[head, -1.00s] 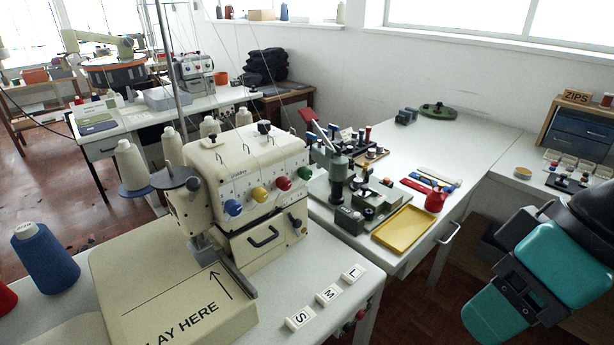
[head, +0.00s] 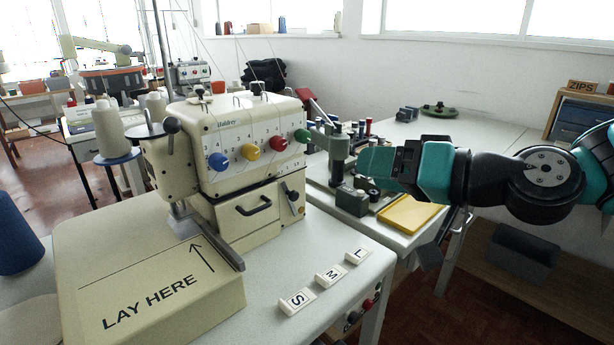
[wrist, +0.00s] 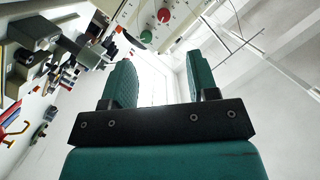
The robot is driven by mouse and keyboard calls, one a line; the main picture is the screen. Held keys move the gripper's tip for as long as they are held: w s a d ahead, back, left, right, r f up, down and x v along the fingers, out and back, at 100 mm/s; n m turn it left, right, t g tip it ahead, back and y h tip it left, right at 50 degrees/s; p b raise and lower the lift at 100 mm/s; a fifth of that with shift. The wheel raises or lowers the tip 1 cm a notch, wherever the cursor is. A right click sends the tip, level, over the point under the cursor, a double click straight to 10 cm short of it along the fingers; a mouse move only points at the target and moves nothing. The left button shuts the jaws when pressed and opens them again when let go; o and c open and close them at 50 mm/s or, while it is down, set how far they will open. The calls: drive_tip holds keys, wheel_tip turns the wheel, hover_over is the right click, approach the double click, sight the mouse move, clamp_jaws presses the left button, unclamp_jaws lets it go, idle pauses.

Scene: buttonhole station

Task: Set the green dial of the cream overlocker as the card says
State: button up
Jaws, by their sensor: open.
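The cream overlocker (head: 235,185) stands on the table left of centre in the head view. Its green dial (head: 302,136) is the rightmost of the row on its front, beside the red dial (head: 278,143). The wrist view shows the green dial (wrist: 146,36) past the fingers, near the red dial (wrist: 163,15). The green dial's setting is too small to read. I cannot make out a card. My gripper (head: 364,166) is open and empty, right of the green dial and apart from it. Its two fingers also show in the wrist view (wrist: 160,75).
White blocks marked S (head: 297,301), M (head: 331,275) and L (head: 358,256) lie on the front table. A LAY HERE plate (head: 150,260) is at the front left.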

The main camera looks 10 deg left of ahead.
drive_tip(key=w+d+f+m+t+b, duration=0.1)
drive_tip(key=w+d+f+m+t, duration=0.1)
drive_tip(key=w+t, duration=0.15)
drive_tip(key=p, duration=0.5)
approach(306, 138)
drive_tip(key=x, duration=1)
drive_tip(key=c, duration=0.9)
